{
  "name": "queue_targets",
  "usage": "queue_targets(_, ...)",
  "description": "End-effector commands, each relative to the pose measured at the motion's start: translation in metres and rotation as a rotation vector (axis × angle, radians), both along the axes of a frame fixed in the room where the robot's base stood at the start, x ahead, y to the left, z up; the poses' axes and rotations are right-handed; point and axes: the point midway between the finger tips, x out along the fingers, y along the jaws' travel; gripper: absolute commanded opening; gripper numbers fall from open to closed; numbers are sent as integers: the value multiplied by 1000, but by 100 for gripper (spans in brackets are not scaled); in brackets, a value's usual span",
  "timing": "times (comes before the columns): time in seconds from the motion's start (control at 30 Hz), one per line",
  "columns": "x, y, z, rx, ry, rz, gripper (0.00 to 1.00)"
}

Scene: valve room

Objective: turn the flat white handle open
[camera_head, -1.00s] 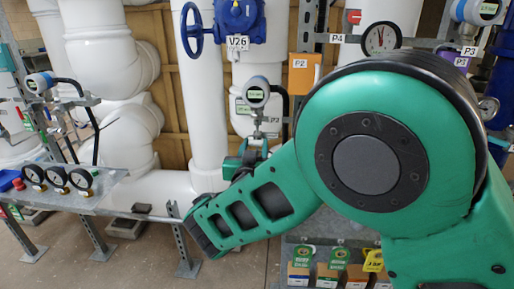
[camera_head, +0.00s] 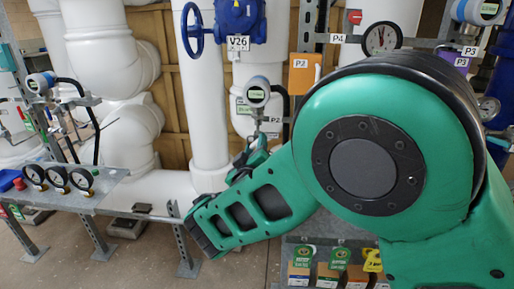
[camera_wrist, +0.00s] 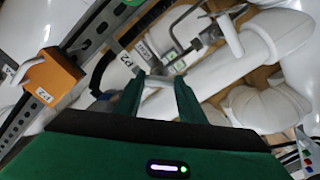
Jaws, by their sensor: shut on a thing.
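My gripper (camera_wrist: 158,84) shows in the wrist view with its two green fingers closed on a pale flat piece, which looks like the flat white handle (camera_wrist: 158,80). The fingers hide part of it, so its exact angle is hard to tell. In the head view my gripper (camera_head: 254,155) is small, below the round digital gauge (camera_head: 257,93) and close to the P7 label (camera_head: 271,119). My own arm hides much of that area, and the handle cannot be made out there.
An orange box (camera_head: 302,72) marked P2 with a white lever is right of the gauge; it also shows in the wrist view (camera_wrist: 52,80). A thick white pipe (camera_head: 207,130) stands left of my gripper. A blue valve (camera_head: 238,17) marked V26 is above. Metal rails run nearby.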

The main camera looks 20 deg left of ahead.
Motion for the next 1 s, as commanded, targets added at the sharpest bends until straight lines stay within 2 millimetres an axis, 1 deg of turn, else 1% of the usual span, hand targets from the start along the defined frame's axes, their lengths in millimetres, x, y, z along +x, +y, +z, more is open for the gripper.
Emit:
queue_targets(0.4,-1,1,-2,-384,-90,2,14)
queue_targets(0.6,-1,2,-2,-548,-128,5,14)
queue_targets(0.8,-1,2,-3,-677,-160,5,14)
queue_targets(1.0,-2,2,-3,-760,-180,7,14)
